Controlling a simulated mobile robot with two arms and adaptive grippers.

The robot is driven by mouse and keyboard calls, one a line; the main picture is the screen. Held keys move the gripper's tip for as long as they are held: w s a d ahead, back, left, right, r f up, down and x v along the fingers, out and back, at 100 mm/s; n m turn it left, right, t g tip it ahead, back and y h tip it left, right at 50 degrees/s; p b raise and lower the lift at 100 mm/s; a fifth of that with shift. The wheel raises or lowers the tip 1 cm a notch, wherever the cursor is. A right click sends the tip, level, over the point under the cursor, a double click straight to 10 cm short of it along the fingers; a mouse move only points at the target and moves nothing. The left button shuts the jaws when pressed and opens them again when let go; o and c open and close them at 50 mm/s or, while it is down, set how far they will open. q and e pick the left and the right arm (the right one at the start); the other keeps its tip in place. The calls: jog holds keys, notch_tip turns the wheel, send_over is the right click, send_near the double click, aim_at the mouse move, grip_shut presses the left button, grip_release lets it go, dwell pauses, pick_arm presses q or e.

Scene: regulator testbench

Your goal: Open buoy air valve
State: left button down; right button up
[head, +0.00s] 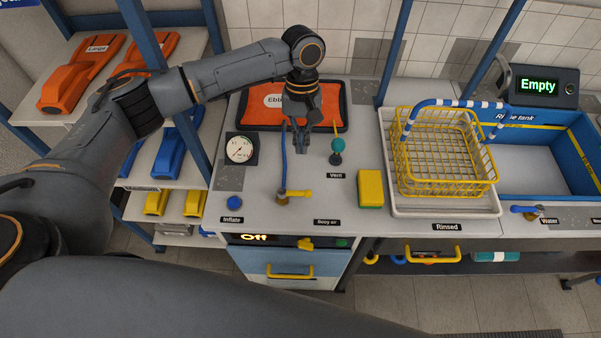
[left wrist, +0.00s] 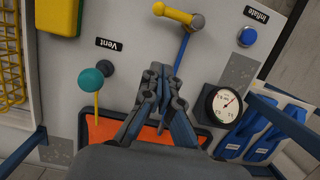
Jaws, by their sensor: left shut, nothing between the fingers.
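The buoy air valve has a yellow lever (head: 299,193) on a brass body (head: 282,199), above the "Buoy air" label (head: 327,222). The lever points right, across the line of the blue hose (head: 284,160) that runs back from the valve. In the left wrist view the yellow lever (left wrist: 173,13) is at the top edge. My left gripper (head: 302,150) is shut and empty, pointing down over the bench behind the lever and apart from it. In the left wrist view its fingertips (left wrist: 164,72) are close together, beside the hose. My right gripper is not in view.
A teal vent knob (head: 338,145) stands right of my gripper, a gauge (head: 240,149) left. A blue inflate button (head: 239,202) is at front left. An orange bag (head: 262,118) lies behind. A yellow sponge (head: 370,188) and yellow basket (head: 440,180) are right. The panel below reads "Off".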

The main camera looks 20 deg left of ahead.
aim_at(296, 193)
pick_arm(q)
jog(key=p+x, duration=0.1)
jog(key=x, duration=0.4)
jog(key=shift+s+f, duration=0.15)
jog(key=shift+f, duration=0.1)
jog(key=s, duration=0.1)
jog(key=s+p, duration=0.1)
jog(key=s+d+p, duration=0.1)
jog(key=shift+f, duration=0.35)
jog(key=shift+s+d+f, duration=0.1)
jog(key=shift+s, duration=0.3)
jog(key=shift+f, duration=0.1)
jog(key=shift+w, duration=0.15)
